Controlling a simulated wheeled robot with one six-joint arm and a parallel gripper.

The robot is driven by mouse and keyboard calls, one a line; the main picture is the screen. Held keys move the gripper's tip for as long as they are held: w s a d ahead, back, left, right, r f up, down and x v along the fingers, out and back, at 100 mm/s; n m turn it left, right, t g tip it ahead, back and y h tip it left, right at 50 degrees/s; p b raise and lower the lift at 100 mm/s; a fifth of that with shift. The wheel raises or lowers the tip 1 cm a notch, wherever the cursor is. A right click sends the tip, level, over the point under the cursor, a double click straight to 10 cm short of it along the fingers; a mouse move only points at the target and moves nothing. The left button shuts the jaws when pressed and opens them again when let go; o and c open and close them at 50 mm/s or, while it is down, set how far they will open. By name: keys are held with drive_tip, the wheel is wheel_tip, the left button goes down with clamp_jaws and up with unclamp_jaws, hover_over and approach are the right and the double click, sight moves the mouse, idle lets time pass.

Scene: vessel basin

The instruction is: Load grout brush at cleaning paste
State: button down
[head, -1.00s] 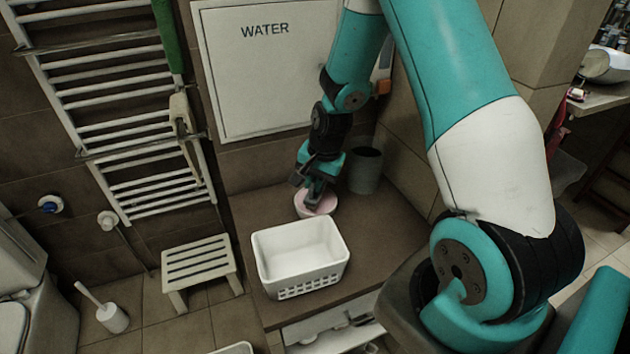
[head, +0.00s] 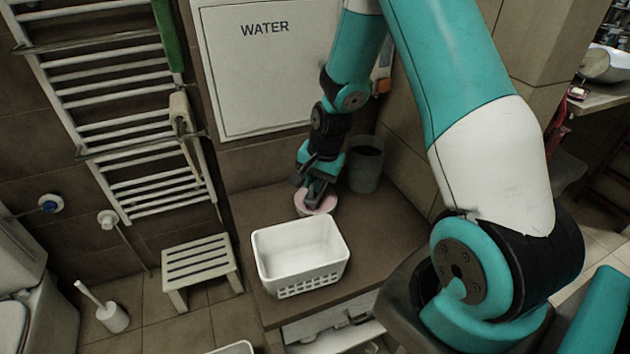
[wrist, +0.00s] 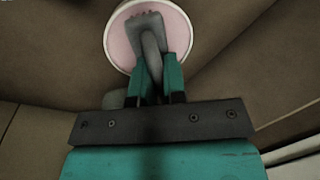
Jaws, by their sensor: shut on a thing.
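The cleaning paste (head: 328,207) is a round, shallow pink-topped tub with a pale rim, standing on the brown counter near the wall. It also shows in the wrist view (wrist: 120,38), with the pink surface inside a white rim. My gripper (head: 314,188) is right above the tub, pointing down. In the wrist view my gripper (wrist: 158,75) is shut on a grey grout brush (wrist: 150,35), whose head lies over the pink paste. I cannot tell whether the bristles touch the paste. The brush is mostly hidden by my gripper in the head view.
A white basket (head: 300,258) stands empty in front of the tub. A dark grey cup (head: 365,168) stands close behind and right of it. The WATER panel (head: 265,75) is on the wall behind. A slatted stool (head: 198,262) is on the floor at left.

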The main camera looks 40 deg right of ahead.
sight(315, 179)
idle(0.3)
drive_tip(key=shift+w+a+p+v, duration=0.1)
drive_tip(key=shift+w+p+v, duration=0.1)
drive_tip(key=shift+p+v, duration=0.85)
drive_tip(key=shift+w+a+p+v, duration=0.2)
drive_tip(key=shift+p+v, duration=0.7)
drive_tip(key=shift+v, duration=0.3)
drive_tip(key=shift+w+a+p+v, duration=0.1)
drive_tip(key=shift+w+p+v, duration=0.1)
drive_tip(key=shift+p+v, duration=0.85)
drive_tip(key=shift+r, duration=0.2)
